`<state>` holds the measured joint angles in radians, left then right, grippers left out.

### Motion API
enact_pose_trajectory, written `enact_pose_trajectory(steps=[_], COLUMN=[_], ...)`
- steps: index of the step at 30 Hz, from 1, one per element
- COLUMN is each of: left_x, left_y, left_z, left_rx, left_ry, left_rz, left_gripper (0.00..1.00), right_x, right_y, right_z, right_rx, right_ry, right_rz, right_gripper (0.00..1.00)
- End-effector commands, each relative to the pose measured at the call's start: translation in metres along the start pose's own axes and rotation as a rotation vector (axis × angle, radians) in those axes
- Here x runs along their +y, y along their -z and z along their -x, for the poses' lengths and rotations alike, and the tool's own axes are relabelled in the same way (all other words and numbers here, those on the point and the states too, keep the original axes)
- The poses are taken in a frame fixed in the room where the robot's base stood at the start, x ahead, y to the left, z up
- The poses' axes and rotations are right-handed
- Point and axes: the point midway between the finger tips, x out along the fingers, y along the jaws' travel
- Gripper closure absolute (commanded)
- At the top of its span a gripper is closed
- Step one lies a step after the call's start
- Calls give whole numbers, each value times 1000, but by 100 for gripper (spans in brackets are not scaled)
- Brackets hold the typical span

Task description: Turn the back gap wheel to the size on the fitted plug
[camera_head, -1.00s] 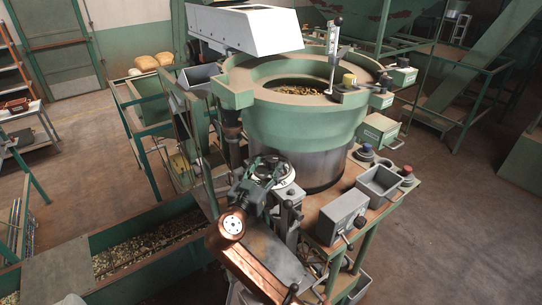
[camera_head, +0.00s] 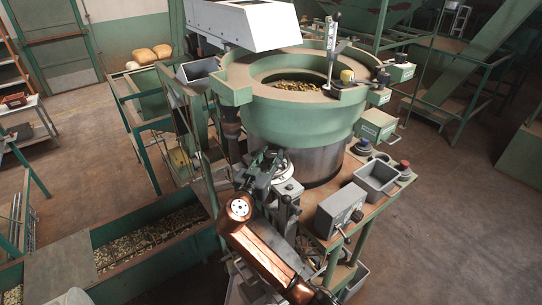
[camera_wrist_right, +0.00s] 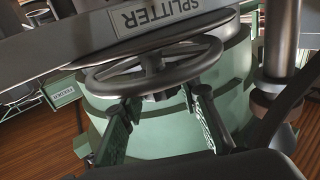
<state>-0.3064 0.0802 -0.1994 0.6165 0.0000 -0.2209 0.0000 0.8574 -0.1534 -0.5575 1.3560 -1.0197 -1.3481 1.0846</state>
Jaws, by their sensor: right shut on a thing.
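A dark spoked handwheel (camera_wrist_right: 155,66) sits just below a grey bar lettered SPLITTER (camera_wrist_right: 163,10) in the right wrist view. The two ribbed fingers of my right gripper (camera_wrist_right: 160,96) reach up to the wheel's underside and near rim, and the gripper is shut on the wheel. In the head view my right gripper (camera_head: 266,168) is at the grey mechanism in front of the green bowl (camera_head: 300,120); its fingers and the wheel are hard to make out there. I cannot read any plug or size marking. My left gripper is not in view.
A grey control box (camera_head: 341,208) and an open grey bin (camera_head: 376,181) stand on the bench right of the mechanism. A dark post (camera_wrist_right: 278,70) rises close on the right in the wrist view. A green trough (camera_head: 150,238) lies at left. Open floor is at right.

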Motion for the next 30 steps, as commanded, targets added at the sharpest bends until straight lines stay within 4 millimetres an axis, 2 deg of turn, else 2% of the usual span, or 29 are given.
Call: enact_pose_trajectory(steps=[8,17,24,30], left_x=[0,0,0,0], left_y=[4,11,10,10], left_z=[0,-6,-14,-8], left_rx=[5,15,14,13], left_ry=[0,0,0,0], left_rz=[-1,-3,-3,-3], left_gripper=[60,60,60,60], right_x=[0,0,1,2], right_y=[0,-1,-1,1], right_z=[0,0,0,0], right_rx=[0,0,0,0], right_ry=[1,58,209,350], right_rz=[0,-4,-5,-3], right_gripper=[94,95,95,95])
